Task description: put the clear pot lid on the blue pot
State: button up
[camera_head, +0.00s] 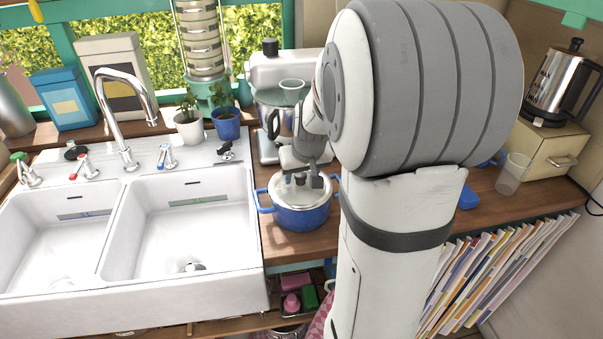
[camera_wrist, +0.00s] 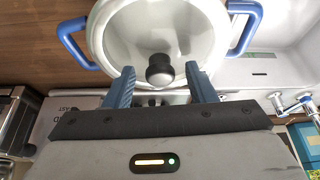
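The blue pot (camera_head: 302,219) stands on the wooden counter just right of the sink. The clear pot lid (camera_wrist: 125,35) lies over the pot's opening and looks level; it also shows in the head view (camera_head: 283,190). Its dark round knob (camera_wrist: 160,71) is near the middle of the wrist view. My gripper (camera_wrist: 160,68) is open, with its two blue fingers apart on either side of the knob and a gap visible at each side. In the head view my gripper (camera_head: 303,179) is directly above the lid, and my arm hides part of the counter behind.
The white double sink (camera_head: 180,225) is left of the pot. A stand mixer (camera_head: 268,75) and a blue potted plant (camera_head: 227,125) are behind it. A clear cup (camera_head: 512,175) and a kettle (camera_head: 555,85) are at the right. Counter room close to the pot is narrow.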

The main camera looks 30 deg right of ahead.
jog(key=b+v, duration=0.1)
jog(key=v, duration=0.6)
jog(key=shift+r, duration=0.4)
jog(key=shift+s, duration=0.15)
dwell(0.4)
jog(key=s+a+f+n+g, duration=0.1)
jog(key=s+a+f+n, duration=0.1)
jog(key=s+a, duration=1.1)
jog(key=s, duration=0.3)
jog(key=shift+f+y, duration=0.25)
jog(key=shift+y, duration=0.15)
dwell(0.4)
